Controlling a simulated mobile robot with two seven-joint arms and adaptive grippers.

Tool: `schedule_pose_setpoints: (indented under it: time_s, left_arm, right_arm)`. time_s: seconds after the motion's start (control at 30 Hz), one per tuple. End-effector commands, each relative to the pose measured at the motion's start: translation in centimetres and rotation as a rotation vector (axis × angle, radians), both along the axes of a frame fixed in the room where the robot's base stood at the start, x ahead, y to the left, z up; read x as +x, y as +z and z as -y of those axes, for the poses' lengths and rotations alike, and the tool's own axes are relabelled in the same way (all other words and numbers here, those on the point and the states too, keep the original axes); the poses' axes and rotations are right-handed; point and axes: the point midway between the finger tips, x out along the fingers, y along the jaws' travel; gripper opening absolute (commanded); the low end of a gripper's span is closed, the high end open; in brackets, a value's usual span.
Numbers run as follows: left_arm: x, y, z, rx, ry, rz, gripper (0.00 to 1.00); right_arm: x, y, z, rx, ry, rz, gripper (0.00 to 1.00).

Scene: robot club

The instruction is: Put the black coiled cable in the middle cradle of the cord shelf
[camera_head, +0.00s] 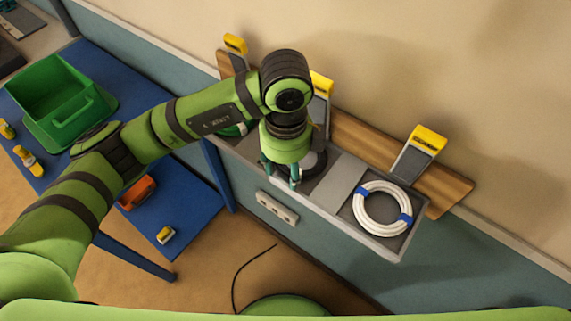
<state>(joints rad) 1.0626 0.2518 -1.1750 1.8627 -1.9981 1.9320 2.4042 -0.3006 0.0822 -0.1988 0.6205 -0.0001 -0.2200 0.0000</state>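The cord shelf (336,213) is a long grey tray on the wall with three cradles. The black coiled cable (317,164) shows in the middle cradle, partly hidden behind my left gripper. My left gripper (280,177) points down at this cradle, over the left part of the coil. Its two teal fingertips stand apart, and I see nothing clamped between them. A white coiled cable (364,212) with blue ties lies in the right cradle. A green coil (233,131) shows in the left cradle, mostly hidden by my arm. My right gripper is out of view.
Yellow-topped labels (427,138) stand on a wooden strip (364,147) behind the shelf. A blue table (183,205) at left holds a green bin (60,95), an orange item (137,192) and small yellow items. A power strip (277,209) is on the wall below the shelf.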

Motion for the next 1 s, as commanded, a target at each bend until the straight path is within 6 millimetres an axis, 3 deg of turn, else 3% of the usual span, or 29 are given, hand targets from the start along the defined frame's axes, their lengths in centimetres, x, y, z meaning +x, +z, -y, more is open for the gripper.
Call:
schedule_pose_setpoints:
  time_s: [0.37, 0.43, 0.8, 1.0]
  left_arm:
    - [0.0, 0.6, 0.0, -0.001, 0.0, -0.001, 0.55]
    - [0.1, 1.1, 0.1, -0.004, -0.001, 0.004, 0.55]
    - [0.1, 8.4, 0.0, 0.0, 0.001, 0.007, 0.55]
    - [0.1, 11.1, 0.0, 0.0, 0.001, 0.004, 0.55]
  right_arm:
    - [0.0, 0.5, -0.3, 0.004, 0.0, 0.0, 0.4]
    - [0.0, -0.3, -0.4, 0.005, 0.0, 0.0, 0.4]
    - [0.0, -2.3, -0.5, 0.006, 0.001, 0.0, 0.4]
    - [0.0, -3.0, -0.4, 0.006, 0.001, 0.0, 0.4]
